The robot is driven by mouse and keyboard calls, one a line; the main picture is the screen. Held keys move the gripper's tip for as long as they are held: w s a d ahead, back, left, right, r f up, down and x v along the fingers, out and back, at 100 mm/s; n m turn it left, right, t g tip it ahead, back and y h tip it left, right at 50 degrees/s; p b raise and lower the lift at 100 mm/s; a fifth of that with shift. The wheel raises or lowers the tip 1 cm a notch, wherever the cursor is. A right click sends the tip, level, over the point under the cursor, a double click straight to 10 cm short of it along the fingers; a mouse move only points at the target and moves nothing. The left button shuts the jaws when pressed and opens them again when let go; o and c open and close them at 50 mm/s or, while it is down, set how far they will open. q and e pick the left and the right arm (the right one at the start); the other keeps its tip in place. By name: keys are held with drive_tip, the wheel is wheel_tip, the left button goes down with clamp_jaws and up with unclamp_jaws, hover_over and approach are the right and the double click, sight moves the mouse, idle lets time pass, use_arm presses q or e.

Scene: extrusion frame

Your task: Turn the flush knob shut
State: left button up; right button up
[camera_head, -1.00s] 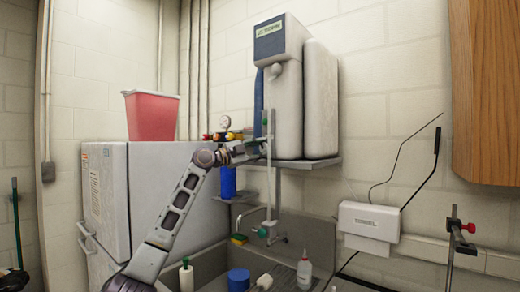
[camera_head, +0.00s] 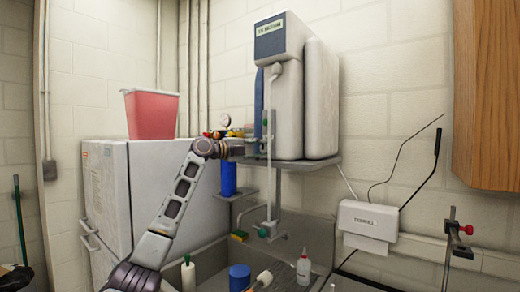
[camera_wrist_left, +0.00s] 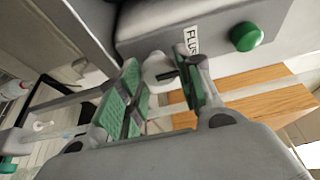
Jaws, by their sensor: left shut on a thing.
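The flush knob (camera_wrist_left: 157,70) is a pale round knob with a dark bar beside it, on the grey unit next to a partly hidden label (camera_wrist_left: 205,37) reading "FLUS". My left gripper (camera_wrist_left: 160,88) is shut on the knob, with a green-padded finger on either side. In the head view my left gripper (camera_head: 243,148) reaches in from the left to the lower front of the tall white water unit (camera_head: 290,105); the knob cannot be made out there. My right gripper is not in view.
A green round button (camera_wrist_left: 246,36) sits beside the label. A thin pale vertical tube (camera_head: 269,180) hangs close to my left gripper. A blue cylinder (camera_head: 228,180) stands just below it. The red bin (camera_head: 151,115) is to the left, and a sink with bottles lies below.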

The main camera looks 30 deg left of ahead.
use_arm(q)
drive_tip(key=o, duration=1)
drive_tip(key=v, duration=1.2)
idle(0.8)
